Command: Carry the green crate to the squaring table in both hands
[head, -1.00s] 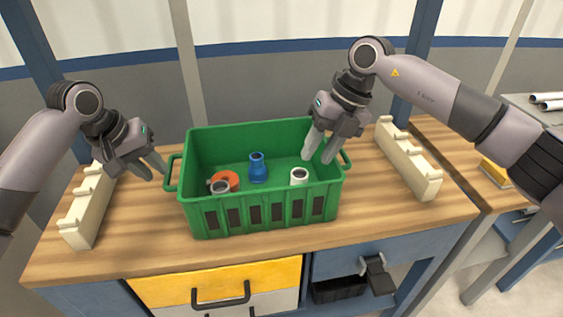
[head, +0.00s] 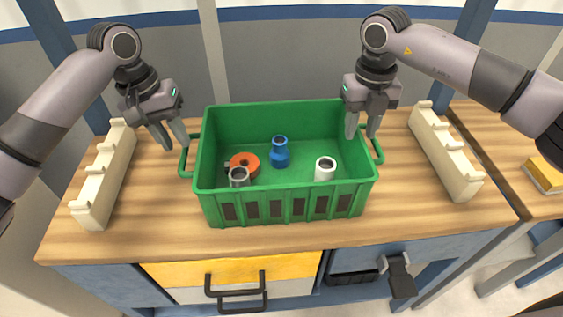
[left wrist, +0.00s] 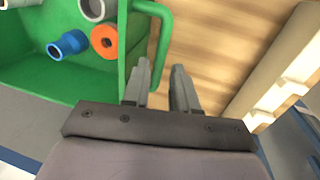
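The green crate (head: 285,210) sits on a wooden workbench, with a loop handle at each end. In it are an orange ring (head: 246,160), a blue pipe piece (head: 280,155), a grey pipe piece (head: 239,177) and a white pipe piece (head: 325,169). My left gripper (head: 175,142) is open and empty, close to the left handle (head: 184,158). In the left wrist view its two fingers (left wrist: 160,82) are apart, beside the handle (left wrist: 163,35), which is not between them. My right gripper (head: 363,133) is open, its fingertips over the crate's right rim near the right handle (head: 377,151).
A cream notched rack (head: 103,185) stands left of the crate and another (head: 445,158) stands to its right. A yellow block (head: 545,175) lies on the surface at far right. Drawers (head: 235,270) are below the bench top (head: 400,215). I cannot identify the squaring table.

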